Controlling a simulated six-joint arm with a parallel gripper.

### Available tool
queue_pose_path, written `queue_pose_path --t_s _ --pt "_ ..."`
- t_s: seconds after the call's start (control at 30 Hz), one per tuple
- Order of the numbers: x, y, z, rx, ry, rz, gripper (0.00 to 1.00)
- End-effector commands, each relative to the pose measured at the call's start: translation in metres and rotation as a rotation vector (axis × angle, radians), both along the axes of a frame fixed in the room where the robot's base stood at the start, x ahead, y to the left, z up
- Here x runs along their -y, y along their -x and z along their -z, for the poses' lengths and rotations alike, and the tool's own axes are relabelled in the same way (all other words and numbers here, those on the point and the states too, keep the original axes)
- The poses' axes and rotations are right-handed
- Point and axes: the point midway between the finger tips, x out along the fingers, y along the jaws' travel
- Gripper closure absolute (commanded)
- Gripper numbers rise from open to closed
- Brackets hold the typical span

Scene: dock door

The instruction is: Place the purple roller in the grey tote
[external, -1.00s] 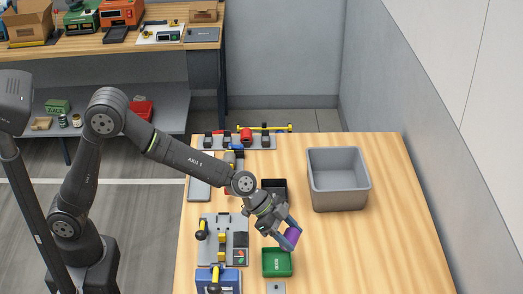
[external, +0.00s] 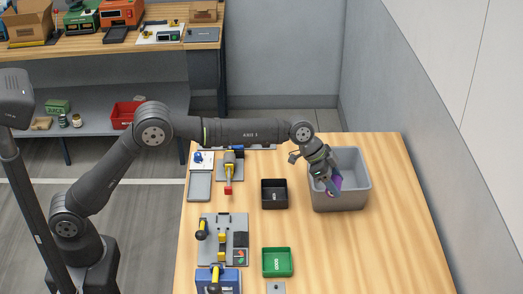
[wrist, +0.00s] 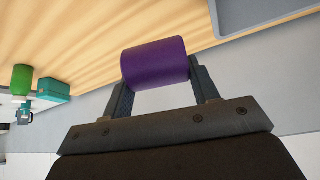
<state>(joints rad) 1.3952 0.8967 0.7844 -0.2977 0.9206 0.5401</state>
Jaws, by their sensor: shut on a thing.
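My gripper (external: 332,186) is shut on the purple roller (external: 337,180), holding it across between its two fingers. In the wrist view my gripper (wrist: 160,95) has a finger at each end of the purple roller (wrist: 155,63). The grey tote (external: 352,201) is an open box at the back right of the wooden table. In the external view the roller and fingertips overlap the tote's opening and front wall; their exact height against the rim is hard to tell. A grey edge, likely the tote (wrist: 255,14), shows at the wrist view's top right.
A black open tray (external: 274,194) sits left of the tote. A green bin (external: 277,262) is nearer the front. A grey fixture plate with yellow-and-black clamps (external: 223,240) is at the left. The table's right side (external: 400,240) is clear.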

Motion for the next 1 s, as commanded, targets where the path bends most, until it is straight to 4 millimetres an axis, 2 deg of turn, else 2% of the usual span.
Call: queue_pose_path --t_s 0.03,0.2,0.3,0.5,0.6,0.8,1.0 --pt "0.008 -0.019 0.002 0.003 -0.011 -0.024 0.77" --pt "0.02 -0.077 0.006 0.012 -0.055 -0.108 0.77" --pt "0.023 -0.105 0.008 0.014 -0.077 -0.154 0.77" --pt "0.022 -0.144 0.011 0.015 -0.105 -0.224 0.77" --pt "0.02 -0.159 0.012 0.015 -0.116 -0.252 0.77" --pt "0.02 -0.157 0.048 0.015 -0.129 -0.249 0.77" --pt "0.02 -0.156 0.07 0.015 -0.132 -0.249 0.77"
